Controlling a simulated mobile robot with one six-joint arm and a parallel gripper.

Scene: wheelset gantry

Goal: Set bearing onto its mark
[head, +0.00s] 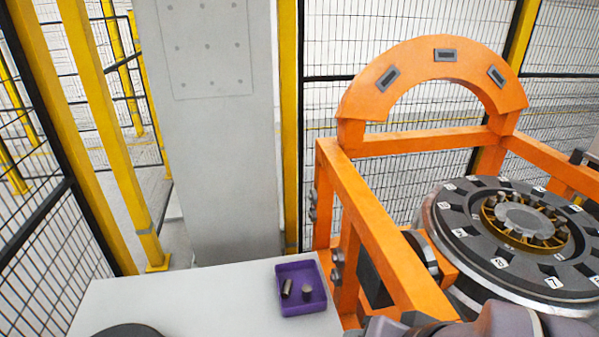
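A round dark table (470,228) with white numbered tags and dark diamond-shaped marks around its rim lies flat inside the orange gantry at the right. At its middle sits a brass ring with several rollers (491,222) around a grey hub (522,220); it looks like a bearing, but I cannot be sure it is the task's one. A purple tray (304,308) on the white table holds two small metal cylinders, one lying (287,288) and one apparently upright (307,290). Part of my arm shows at the bottom right edge. My gripper's fingers are not visible.
A grey column (222,150) and yellow-post mesh fencing (116,150) stand behind. A dark round thing (130,331) is cut off at the bottom left.

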